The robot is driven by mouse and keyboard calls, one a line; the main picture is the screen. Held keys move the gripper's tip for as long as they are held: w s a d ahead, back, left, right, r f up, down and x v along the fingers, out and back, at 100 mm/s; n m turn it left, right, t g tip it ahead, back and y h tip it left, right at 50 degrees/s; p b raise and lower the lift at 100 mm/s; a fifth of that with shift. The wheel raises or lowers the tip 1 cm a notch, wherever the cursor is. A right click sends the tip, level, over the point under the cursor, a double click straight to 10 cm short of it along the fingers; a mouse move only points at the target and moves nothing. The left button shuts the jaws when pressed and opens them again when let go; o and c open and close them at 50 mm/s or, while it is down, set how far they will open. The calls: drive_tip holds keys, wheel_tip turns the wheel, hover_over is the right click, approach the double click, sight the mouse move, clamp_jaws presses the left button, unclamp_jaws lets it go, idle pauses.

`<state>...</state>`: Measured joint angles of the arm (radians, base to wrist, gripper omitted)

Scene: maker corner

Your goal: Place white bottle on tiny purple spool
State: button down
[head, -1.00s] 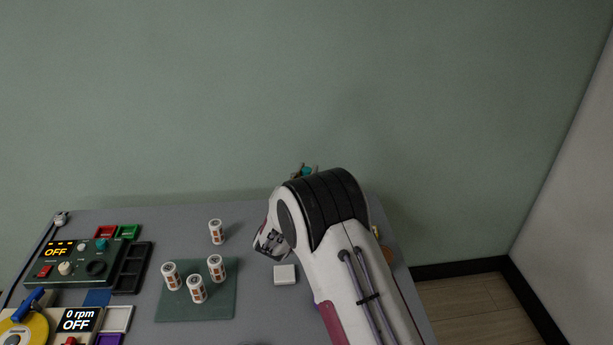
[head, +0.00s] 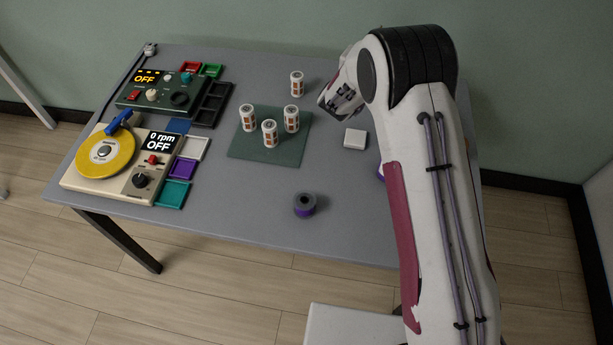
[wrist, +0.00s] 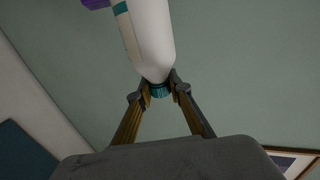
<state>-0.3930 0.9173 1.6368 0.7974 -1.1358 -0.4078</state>
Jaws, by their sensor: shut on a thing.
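In the wrist view, my gripper (wrist: 158,88) is shut on the neck end of a white bottle (wrist: 150,40). The bottle has a teal cap (wrist: 160,90) between the fingertips and a teal band on its body. Its far end is cut off by the top of the picture. In the head view, neither the gripper's fingers nor the bottle shows. A small purple and grey spool (head: 304,204) with a dark hole on top stands on the table near its front edge. The gripper appears away from it.
Several white-and-brown cylinders (head: 270,133) stand on or near a green mat (head: 262,155). A white block (head: 355,139) lies right of the mat. A purple-and-white object (head: 381,173) is partly hidden by my arm. Devices and trays fill the left. Table (head: 250,212) around the spool is clear.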

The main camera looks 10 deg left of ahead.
drive_tip(key=s+a+r+n+y, duration=0.1)
drive_tip(key=s+a+r+y, duration=0.1)
drive_tip(key=s+a, duration=0.95)
drive_tip(key=s+a+r+n+y, duration=0.1)
drive_tip(key=s+a+n+y, duration=0.1)
drive_tip(key=s+a, duration=0.9)
drive_tip(key=s+a+m+h, duration=0.1)
drive_tip(key=s+h, duration=0.1)
drive_tip(key=s, duration=0.9)
drive_tip(key=s+d+r+m+g+h, duration=0.1)
drive_tip(key=s+d+m+h, duration=0.2)
drive_tip(key=s+d, duration=0.3)
drive_tip(key=d+h, duration=0.1)
drive_tip(key=d, duration=0.3)
drive_tip(key=shift+d+r+m+h, duration=0.25)
drive_tip(key=shift+r+m+h, duration=0.05)
drive_tip(key=shift+r+m, duration=0.1)
drive_tip(key=shift+f, duration=0.2)
